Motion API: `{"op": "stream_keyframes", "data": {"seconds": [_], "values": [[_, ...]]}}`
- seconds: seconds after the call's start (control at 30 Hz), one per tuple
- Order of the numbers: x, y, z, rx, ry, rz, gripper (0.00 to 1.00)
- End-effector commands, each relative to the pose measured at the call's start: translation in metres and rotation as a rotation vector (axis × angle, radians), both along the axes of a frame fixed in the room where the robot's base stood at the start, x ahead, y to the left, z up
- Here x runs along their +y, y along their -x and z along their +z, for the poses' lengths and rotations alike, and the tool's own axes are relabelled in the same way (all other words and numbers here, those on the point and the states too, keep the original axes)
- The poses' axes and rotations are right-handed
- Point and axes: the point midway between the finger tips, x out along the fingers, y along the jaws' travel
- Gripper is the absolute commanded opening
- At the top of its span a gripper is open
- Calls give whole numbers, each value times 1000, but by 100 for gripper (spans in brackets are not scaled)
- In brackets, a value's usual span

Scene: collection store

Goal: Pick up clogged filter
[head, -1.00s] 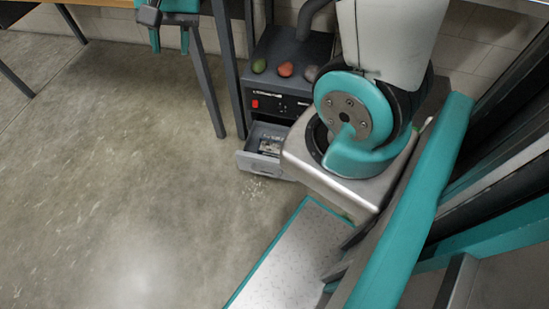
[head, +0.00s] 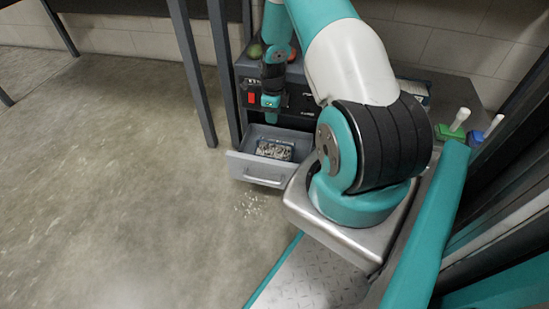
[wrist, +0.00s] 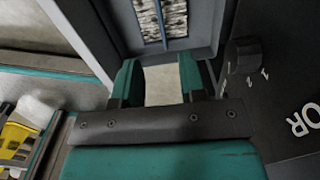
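The clogged filter (head: 275,150) is a small dark-framed block with a mottled grey-white face. It lies inside an open grey drawer (head: 262,180) low on the dark machine. In the wrist view the filter (wrist: 148,20) shows at the top centre, cut off by the picture edge, with a blue strip on it. My gripper (head: 270,112) is in front of the machine's panel, above the drawer.
The machine's dark front panel (head: 292,101) has a red switch, and a knob (wrist: 242,55) stands close right of my fingers in the wrist view. Pale debris (head: 252,205) lies on the floor below the drawer. Open floor (head: 120,200) extends left. Brushes (head: 460,119) stand at right.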

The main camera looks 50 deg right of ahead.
Motion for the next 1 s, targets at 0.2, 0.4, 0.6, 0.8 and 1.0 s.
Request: {"op": "stream_keyframes", "data": {"seconds": [0.2, 0.4, 0.6, 0.8, 1.0], "values": [[1, 0, -59, 1, -2, 3, 38], [1, 0, -88, 1, -2, 5, 38], [1, 0, -96, 0, -1, 5, 38], [-1, 5, -122, 1, -2, 4, 38], [-2, 6, -145, 0, -1, 5, 38]]}}
